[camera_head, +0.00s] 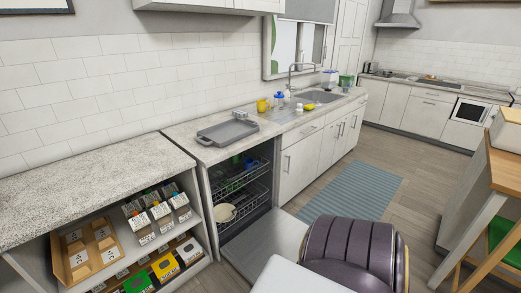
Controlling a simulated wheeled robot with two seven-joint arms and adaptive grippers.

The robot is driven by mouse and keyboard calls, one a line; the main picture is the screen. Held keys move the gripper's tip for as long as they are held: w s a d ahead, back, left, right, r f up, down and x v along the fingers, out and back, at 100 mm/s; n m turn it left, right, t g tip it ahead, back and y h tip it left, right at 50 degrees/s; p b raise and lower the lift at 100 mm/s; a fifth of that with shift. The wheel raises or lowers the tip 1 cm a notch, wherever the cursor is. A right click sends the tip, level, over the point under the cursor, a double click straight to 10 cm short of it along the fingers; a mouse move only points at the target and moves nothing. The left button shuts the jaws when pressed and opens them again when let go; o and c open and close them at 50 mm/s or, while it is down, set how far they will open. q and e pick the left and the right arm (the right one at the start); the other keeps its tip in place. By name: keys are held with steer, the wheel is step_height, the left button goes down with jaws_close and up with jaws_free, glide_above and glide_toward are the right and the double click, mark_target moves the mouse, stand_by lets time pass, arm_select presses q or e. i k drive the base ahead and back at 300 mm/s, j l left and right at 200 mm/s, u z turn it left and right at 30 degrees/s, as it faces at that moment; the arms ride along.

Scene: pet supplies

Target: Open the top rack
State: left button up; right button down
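The dishwasher under the counter is open, and its grey door (244,262) is folded down flat in front. Inside are two wire racks. The top rack (241,181) appears to sit inside the dishwasher, with blue and green items near it that are too small to make out. The lower rack (250,207) is below, with a cream round dish (225,212) at its left. Neither of my grippers shows in this view.
Left is a shelf unit (90,190) with boxes. A grey tray (227,132) lies on the counter. Floor near the blue striped rug (355,195) is clear.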

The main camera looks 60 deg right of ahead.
mark_target(230, 180)
steer(key=i+z, duration=0.65)
steer(key=z, duration=0.2)
steer(key=i+z, duration=0.2)
steer(key=z, duration=0.2)
steer(key=i+j+z, duration=0.15)
steer(key=z, duration=0.25)
steer(key=i+z, duration=0.25)
steer(key=z, duration=0.15)
steer(key=i+j+z, duration=0.15)
steer(key=z, duration=0.3)
steer(key=i+j+z, duration=0.1)
steer(key=i+z, duration=0.3)
steer(key=i+j+z, duration=0.15)
steer(key=z, duration=0.3)
